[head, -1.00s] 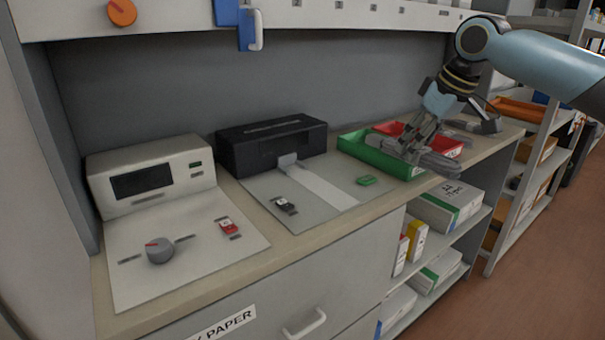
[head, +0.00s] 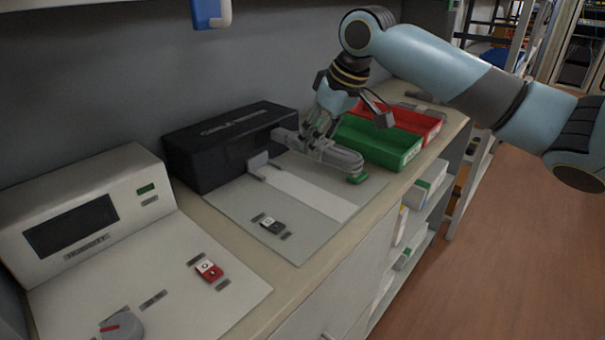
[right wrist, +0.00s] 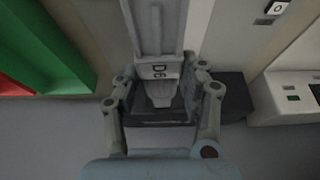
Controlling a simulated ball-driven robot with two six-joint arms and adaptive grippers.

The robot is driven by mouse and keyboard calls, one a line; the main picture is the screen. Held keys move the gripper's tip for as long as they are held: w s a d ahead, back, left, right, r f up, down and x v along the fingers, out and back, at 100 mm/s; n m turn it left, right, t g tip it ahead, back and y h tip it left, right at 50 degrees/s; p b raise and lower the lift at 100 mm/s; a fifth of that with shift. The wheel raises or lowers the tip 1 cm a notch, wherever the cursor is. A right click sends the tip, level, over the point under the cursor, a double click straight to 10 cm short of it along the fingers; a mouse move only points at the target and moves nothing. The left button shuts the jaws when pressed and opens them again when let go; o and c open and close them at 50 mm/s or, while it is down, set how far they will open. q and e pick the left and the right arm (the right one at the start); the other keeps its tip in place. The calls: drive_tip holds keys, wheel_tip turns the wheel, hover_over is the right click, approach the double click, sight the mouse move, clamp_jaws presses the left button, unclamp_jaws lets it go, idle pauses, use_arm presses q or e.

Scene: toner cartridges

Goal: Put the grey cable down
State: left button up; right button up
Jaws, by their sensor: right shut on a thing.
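In the right wrist view, the fingers of my right gripper (right wrist: 160,92) close on both sides of a grey piece with a D6 label (right wrist: 158,71), which seems to be part of the cable. I cannot tell whether the cable touches the panel. My left gripper is not in view.
The black machine (head: 215,150) stands behind the panel (head: 312,222). A small green part (head: 357,179) lies just under the cable's right end. A green tray (head: 395,150) and a red tray (head: 425,122) stand to the right. The panel's front part is mostly clear around a small black switch (head: 272,225).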

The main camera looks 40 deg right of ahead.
drive_tip(key=a+f, duration=0.2)
drive_tip(key=a, duration=0.1)
drive_tip(key=shift+a, duration=0.2)
drive_tip(key=shift+s+a+f, duration=0.1)
drive_tip(key=shift+a+f, duration=0.25)
drive_tip(key=shift+a, duration=0.1)
wheel_tip(320, 180, down, 4)
drive_tip(key=shift+r, duration=0.25)
drive_tip(key=shift+f, duration=0.25)
drive_tip(key=o, duration=1.3)
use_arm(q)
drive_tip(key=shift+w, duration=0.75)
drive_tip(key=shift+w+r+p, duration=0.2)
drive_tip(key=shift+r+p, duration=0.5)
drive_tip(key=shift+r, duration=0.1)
use_arm(e)
drive_tip(key=v, duration=1.2)
